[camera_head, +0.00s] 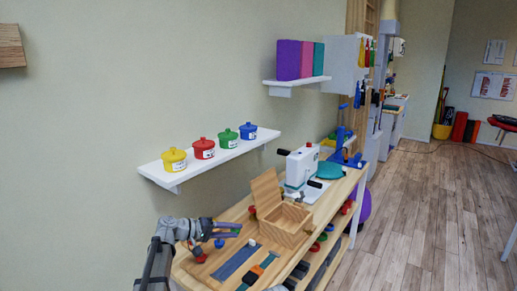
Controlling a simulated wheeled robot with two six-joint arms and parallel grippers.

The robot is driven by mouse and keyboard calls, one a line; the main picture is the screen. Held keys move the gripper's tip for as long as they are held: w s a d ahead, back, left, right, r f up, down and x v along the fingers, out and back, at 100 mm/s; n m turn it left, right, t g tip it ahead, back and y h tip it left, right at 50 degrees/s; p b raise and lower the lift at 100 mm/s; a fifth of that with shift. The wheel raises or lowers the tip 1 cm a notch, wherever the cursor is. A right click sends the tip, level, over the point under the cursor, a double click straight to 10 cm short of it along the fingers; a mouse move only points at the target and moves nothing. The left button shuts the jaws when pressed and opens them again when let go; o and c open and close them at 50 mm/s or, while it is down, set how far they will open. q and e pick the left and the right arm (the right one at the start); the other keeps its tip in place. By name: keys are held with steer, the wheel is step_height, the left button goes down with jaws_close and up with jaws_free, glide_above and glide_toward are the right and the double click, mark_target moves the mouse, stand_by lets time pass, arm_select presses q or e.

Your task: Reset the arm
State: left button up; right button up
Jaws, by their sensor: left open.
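My left arm comes in from the lower left, and its gripper (230,229) is open over the near end of the wooden table (206,268). Nothing shows between its fingers. A small blue knob (219,243) is just below the fingers; I cannot tell whether they touch. An open wooden box (286,225) with its lid raised stands to the right of the gripper, apart from it. My right gripper is not in view.
Flat strips (237,262) lie in front of the box. A white device (302,165) stands farther back on the table. A wall shelf (210,161) above holds several coloured lidded pots. The wooden floor (425,215) at right is clear.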

arm_select(q)
steer(key=s+d+f+g+y, duration=0.1)
steer(key=s+d, duration=0.1)
steer(key=s, duration=0.1)
steer(key=s+d+f+m+g+y, duration=0.1)
steer(key=s+d+f, duration=0.1)
steer(key=s, duration=0.1)
steer(key=s+d+f+m+g+p, duration=0.1)
steer(key=s+d, duration=0.1)
steer(key=s, duration=0.1)
steer(key=shift+s+d+f+y, duration=0.25)
steer(key=shift+s+f+y, duration=0.1)
steer(key=shift+s+y, duration=0.05)
steer(key=s+d+f+m+g+y+p, duration=0.15)
steer(key=s+f+y, duration=0.25)
steer(key=s, duration=0.7)
steer(key=s+a+f+m+y, duration=0.1)
steer(key=s+a+y, duration=0.1)
steer(key=s, duration=0.4)
steer(key=s+a+m+g+y+p, duration=0.1)
steer(key=s+a+y, duration=0.2)
steer(key=s+y, duration=0.2)
steer(key=shift+s+f+y+p, duration=0.3)
steer(key=shift+s+f, duration=0.1)
steer(key=shift+s, duration=0.65)
